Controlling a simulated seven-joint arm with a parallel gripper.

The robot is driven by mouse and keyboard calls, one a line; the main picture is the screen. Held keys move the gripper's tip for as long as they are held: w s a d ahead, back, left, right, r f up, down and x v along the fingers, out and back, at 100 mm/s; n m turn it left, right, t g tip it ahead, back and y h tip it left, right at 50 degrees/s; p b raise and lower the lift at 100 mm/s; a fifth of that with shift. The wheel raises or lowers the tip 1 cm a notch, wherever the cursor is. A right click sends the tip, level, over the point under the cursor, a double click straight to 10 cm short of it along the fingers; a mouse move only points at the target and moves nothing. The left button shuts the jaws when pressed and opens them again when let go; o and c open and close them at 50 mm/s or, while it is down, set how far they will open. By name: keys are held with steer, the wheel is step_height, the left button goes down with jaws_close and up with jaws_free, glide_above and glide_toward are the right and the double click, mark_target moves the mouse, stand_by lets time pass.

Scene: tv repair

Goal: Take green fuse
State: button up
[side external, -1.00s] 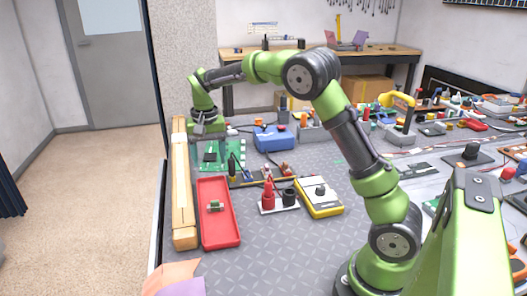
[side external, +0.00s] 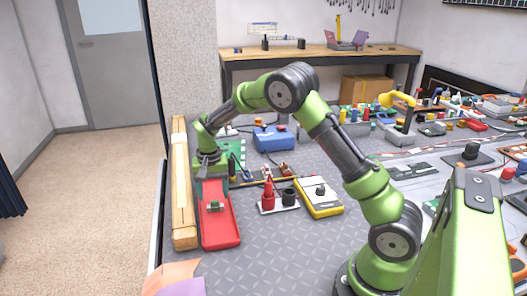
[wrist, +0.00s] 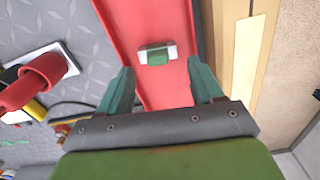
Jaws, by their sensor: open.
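The green fuse (side external: 214,207) is a small green piece with pale ends. It lies in the red tray (side external: 222,235), and in the wrist view the fuse (wrist: 157,54) sits crosswise on the tray floor. My gripper (wrist: 162,78) is open and empty, with its two teal fingers spread apart. In the wrist view the fuse shows just beyond the fingertips, roughly centred between them. In the side view my gripper (side external: 211,180) is over the far end of the tray and hides that end.
A wooden bar (side external: 184,215) runs along the tray's left side, near the table edge. To the right are a red and a black plug on a plate (side external: 281,205) and a yellow meter (side external: 319,198). A green circuit board (side external: 236,152) and a blue box (side external: 273,138) are behind.

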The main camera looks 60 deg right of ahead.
mark_target(215, 201)
steer(key=shift+s+f, duration=0.15)
steer(key=shift+f, duration=1.75)
steer(key=c, duration=0.8)
steer(key=shift+r, duration=0.1)
